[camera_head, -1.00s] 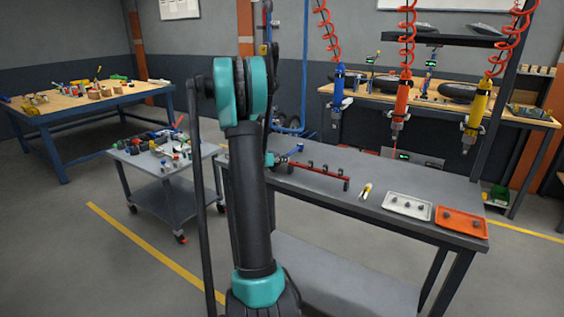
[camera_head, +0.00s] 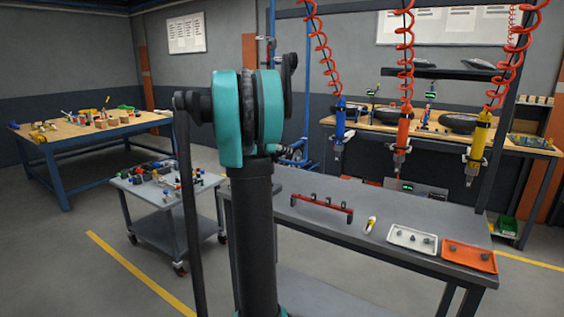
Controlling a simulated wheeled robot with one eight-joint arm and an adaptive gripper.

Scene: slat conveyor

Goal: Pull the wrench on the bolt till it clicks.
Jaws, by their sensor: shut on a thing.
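My arm, with teal joints, rises through the middle of the head view and covers part of the grey workbench (camera_head: 380,244). My gripper does not show clearly; it seems hidden behind the arm. A small dark piece juts out to the right of the arm, too unclear to name. A red bracket (camera_head: 322,207) with several dark upright bolts or pegs stands on the bench, just right of the arm. I cannot make out the wrench, or which bolt it is on.
A small pale and yellow tool (camera_head: 370,225), a white tray (camera_head: 392,237) and an orange tray (camera_head: 480,263) with small dark parts lie on the bench. Blue (camera_head: 340,125), orange (camera_head: 402,132) and yellow (camera_head: 479,140) drivers hang above. A grey cart (camera_head: 150,192) stands left.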

